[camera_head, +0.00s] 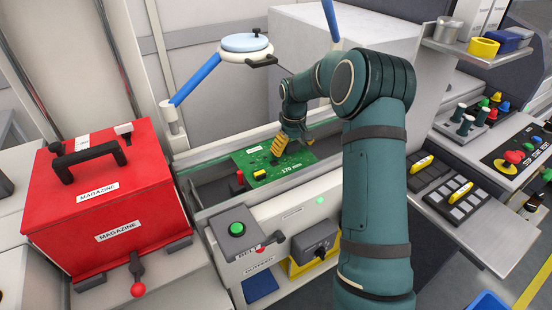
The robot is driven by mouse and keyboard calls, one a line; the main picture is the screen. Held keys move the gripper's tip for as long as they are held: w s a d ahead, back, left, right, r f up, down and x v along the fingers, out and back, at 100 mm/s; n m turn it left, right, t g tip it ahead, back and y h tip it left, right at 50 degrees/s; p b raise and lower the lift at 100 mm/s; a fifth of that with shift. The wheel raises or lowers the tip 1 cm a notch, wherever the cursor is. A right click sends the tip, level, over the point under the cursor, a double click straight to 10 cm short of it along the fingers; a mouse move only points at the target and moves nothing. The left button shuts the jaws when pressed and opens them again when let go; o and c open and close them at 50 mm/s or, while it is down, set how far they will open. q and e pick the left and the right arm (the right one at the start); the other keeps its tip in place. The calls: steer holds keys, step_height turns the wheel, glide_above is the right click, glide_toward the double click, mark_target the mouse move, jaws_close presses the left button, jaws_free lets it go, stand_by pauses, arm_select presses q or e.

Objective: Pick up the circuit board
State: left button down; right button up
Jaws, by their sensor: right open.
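The green circuit board (262,184) lies flat in the conveyor channel at the middle of the head view. It carries a "170 mm" label, a yellow part and a dark part. My right gripper (279,149) is at the board's far edge, its yellowish fingers pointing down. It is open. Whether the fingers touch the board cannot be told. My right arm comes up from the lower right and hides part of the channel to the right. My left gripper is not in view.
A red magazine box (60,215) with a black handle stands at the left. A lamp with a blue arm (247,43) hangs above the channel. A control box with a green button (235,235) stands in front. Control panels (509,153) lie at the right.

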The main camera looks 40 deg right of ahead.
steer(key=c, duration=1.4)
steer(key=shift+r, duration=0.1)
